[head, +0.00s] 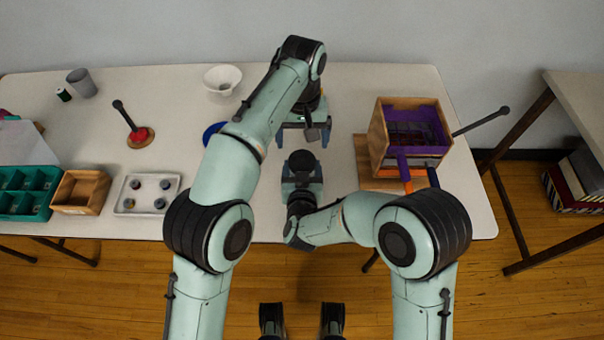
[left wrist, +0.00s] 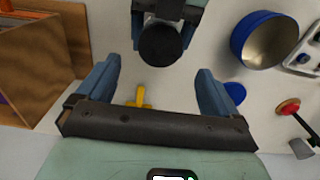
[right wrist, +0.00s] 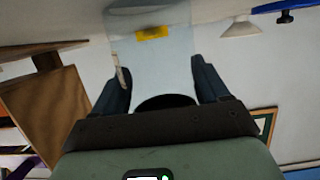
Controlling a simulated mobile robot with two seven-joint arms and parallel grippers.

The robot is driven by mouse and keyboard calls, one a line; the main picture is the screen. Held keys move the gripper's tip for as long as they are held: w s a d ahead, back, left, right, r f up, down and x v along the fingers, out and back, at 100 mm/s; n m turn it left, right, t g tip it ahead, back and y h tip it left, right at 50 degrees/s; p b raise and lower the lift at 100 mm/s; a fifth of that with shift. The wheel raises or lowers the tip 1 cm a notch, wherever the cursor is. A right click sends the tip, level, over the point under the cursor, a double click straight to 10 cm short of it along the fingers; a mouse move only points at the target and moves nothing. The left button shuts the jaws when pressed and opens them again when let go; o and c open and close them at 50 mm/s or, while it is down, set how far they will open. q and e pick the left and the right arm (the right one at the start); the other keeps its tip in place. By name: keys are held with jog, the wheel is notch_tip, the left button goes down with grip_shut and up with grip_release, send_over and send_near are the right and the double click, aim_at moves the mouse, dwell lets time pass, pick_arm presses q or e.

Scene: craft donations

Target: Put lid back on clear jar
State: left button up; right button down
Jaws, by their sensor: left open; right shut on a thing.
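My right gripper (head: 303,174) is shut on a dark round lid (head: 303,159), held near the front middle of the table. The lid also shows between its fingers in the left wrist view (left wrist: 160,44) and as a dark curve in the right wrist view (right wrist: 165,102). A clear jar (right wrist: 150,55) with a yellow piece (right wrist: 152,33) shows beyond the lid in the right wrist view. The lid looks apart from the jar. My left gripper (head: 305,130) is open, fingers spread, just behind the lid. Between its fingers I see the yellow piece (left wrist: 140,98); the jar's walls are barely visible there.
A wooden box with purple lining (head: 378,138) stands close on the right, with handles sticking out. A blue bowl (left wrist: 240,48) lies left of the grippers, partly hidden in the head view. A white bowl (head: 223,88) stands behind. Trays and boxes fill the left end.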

aim_at(302, 160)
pick_arm(q)
notch_tip(302, 160, down, 7)
jog(key=shift+f, duration=0.2)
dwell(0.3)
jog(key=c, duration=1.1)
jog(key=shift+m, duration=0.8)
jog(key=o, duration=1.2)
notch_tip(302, 160, up, 12)
